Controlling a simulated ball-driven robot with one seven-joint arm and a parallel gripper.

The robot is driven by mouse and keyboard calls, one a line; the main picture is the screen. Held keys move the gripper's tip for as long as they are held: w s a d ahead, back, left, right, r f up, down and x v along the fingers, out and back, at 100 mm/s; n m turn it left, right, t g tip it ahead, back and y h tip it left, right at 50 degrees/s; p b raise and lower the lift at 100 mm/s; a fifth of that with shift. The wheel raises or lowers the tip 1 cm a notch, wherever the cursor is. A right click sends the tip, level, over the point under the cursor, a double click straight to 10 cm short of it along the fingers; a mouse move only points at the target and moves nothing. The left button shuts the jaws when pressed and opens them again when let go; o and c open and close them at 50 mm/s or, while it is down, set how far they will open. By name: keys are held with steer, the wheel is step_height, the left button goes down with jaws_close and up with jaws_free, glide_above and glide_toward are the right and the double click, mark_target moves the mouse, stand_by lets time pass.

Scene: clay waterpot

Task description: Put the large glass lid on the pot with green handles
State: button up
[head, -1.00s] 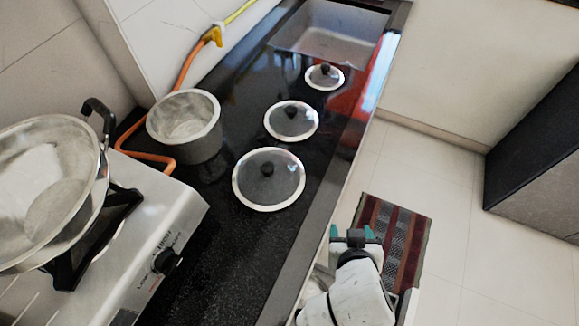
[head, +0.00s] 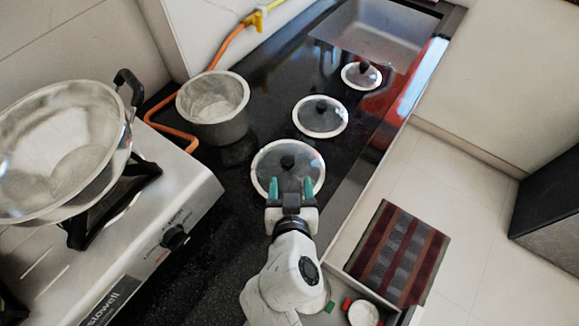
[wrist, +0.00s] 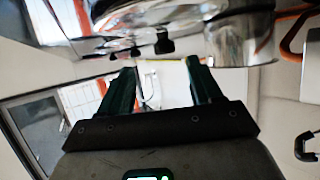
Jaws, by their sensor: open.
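The large glass lid (head: 265,163) lies on the black counter, the nearest of three lids in the head view. It has a pale metal rim and a black knob (head: 288,162). My gripper (head: 291,184) is open, its green fingers apart over the lid's near edge and pointing toward the knob. I cannot tell its height above the lid. In the wrist view the open fingers (wrist: 163,82) have nothing between them. A grey metal pot (head: 212,118) stands open on the counter behind and left of the lid. No green handles show on it.
A wide pan (head: 62,140) with black handles sits on the gas stove (head: 165,208) at left. A middle lid (head: 320,122) and a small lid (head: 361,79) lie toward the sink (head: 370,45). An orange hose (head: 175,130) runs beside the pot. A striped mat (head: 398,253) lies at right.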

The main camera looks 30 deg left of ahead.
mark_target(287, 166)
steer(key=shift+x, duration=1.1)
steer(key=x, duration=0.3)
steer(key=shift+w+a+p, duration=0.25)
steer(key=shift+a+p, duration=0.1)
steer(key=shift+a, duration=0.15)
steer(key=shift+w+a+f, duration=0.2)
steer(key=shift+w+a, duration=0.05)
steer(key=shift+w, duration=0.2)
jaws_close()
